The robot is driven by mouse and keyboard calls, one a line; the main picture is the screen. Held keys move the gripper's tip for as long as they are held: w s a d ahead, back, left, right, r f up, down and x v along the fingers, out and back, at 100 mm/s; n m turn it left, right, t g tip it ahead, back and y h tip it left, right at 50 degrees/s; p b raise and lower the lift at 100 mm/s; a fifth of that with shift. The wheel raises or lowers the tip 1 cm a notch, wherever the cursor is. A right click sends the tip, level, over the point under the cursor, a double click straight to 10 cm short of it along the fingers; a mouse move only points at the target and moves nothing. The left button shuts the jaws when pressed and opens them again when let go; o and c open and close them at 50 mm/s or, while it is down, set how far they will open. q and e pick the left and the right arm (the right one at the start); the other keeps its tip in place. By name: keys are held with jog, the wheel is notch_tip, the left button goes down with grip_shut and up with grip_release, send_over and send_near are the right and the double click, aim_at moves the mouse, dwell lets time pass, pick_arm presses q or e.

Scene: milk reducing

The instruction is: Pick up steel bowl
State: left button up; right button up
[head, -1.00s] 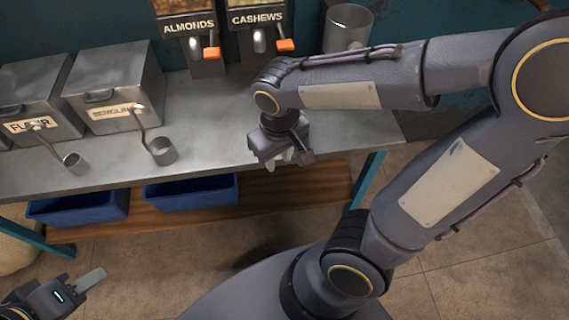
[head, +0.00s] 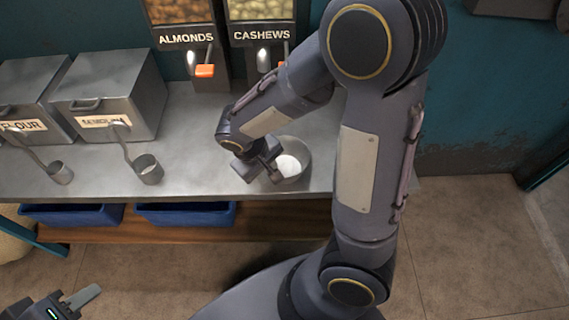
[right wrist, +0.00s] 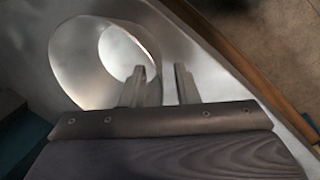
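A round steel bowl (head: 293,160) with a pale, whitish inside stands on the metal counter near its front edge, partly hidden by my right arm. My right gripper (head: 266,168) is at the bowl's left side in the head view. My left gripper (head: 78,300) is at lower left, away from the counter, with only one finger clear.
The metal counter (head: 205,150) holds two lidded steel bins, flour (head: 25,90) and another (head: 115,88), with ladles hanging in front. Almond (head: 190,45) and cashew (head: 262,40) dispensers stand behind. Blue trays (head: 185,214) sit on the lower shelf. Bare counter lies left of the bowl.

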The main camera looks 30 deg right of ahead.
grip_shut()
jog(key=shift+r, duration=0.1)
dwell(0.3)
